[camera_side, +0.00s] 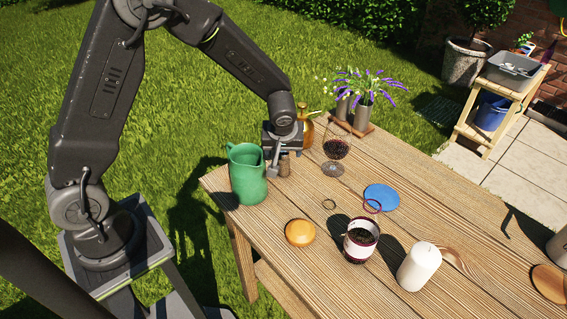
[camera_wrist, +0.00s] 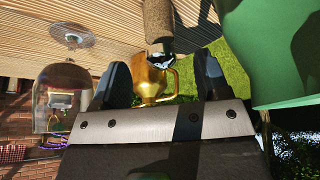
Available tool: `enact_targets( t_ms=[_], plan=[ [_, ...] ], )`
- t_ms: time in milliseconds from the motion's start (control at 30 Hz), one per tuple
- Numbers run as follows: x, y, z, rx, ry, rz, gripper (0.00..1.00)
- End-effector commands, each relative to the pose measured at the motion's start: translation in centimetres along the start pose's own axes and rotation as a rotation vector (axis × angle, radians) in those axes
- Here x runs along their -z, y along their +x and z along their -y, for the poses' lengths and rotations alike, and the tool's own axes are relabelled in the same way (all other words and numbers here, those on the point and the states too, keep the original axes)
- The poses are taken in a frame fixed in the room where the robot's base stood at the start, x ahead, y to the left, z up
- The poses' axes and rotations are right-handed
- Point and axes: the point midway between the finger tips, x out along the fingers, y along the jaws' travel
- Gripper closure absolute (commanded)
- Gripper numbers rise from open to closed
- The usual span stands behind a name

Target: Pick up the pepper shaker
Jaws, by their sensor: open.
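The pepper shaker (camera_side: 285,167) is a small brown cork-like cylinder, upright on the wooden table beside the green jug. In the wrist view, which is upside down, its body (camera_wrist: 158,20) hangs from the top edge, with a shiny metal top pointing down. My gripper (camera_side: 281,163) is low at the shaker, partly hiding it in the side view. In the wrist view my gripper (camera_wrist: 161,66) has its two dark fingers apart. The shaker's top lies in line with the gap between them. Contact with either finger cannot be made out.
The green jug (camera_side: 247,178) stands close on the left and shows large at the right in the wrist view (camera_wrist: 270,45). A wine glass (camera_side: 335,150) and a gold can (camera_side: 307,130) are nearby.

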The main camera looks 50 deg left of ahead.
Motion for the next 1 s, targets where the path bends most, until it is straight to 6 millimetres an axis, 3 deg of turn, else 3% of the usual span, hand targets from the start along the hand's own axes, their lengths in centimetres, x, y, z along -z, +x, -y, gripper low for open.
enact_targets(
  t_ms=[300, 633, 1000],
  plan=[
    [0.0, 4.5, 0.0, 0.002, 0.000, 0.002, 0.31],
    [0.0, 5.0, 0.0, 0.000, -0.001, 0.000, 0.32],
    [0.0, 5.0, 0.0, 0.000, -0.001, 0.001, 0.68]
  ],
)
